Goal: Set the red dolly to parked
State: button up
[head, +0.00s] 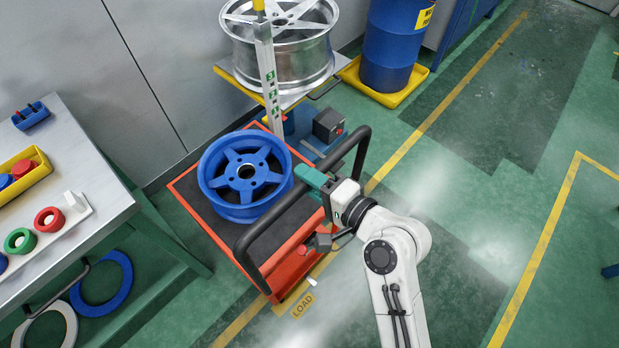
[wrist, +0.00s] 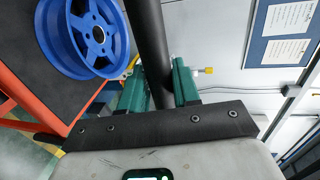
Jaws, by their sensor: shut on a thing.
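The red dolly (head: 207,222) stands on the green floor in the head view, left of my arm. It has a dark deck, and a blue five-spoke wheel rim (head: 244,176) lies flat on it. A black tubular handle (head: 263,222) rises at the dolly's near right side. My gripper (head: 313,180) is at the handle's upper part, its green fingers shut on the bar. In the wrist view, the handle bar (wrist: 152,45) passes between the green fingers of my gripper (wrist: 159,85), and the blue rim (wrist: 90,35) shows at the upper left.
A LOAD floor label (head: 302,303) lies by the dolly's near end. A workbench (head: 95,140) with coloured rings stands left. A lift with a silver rim (head: 285,45) and a blue barrel (head: 395,45) in a yellow tray stand behind. Floor to the right is mostly clear.

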grip_shut()
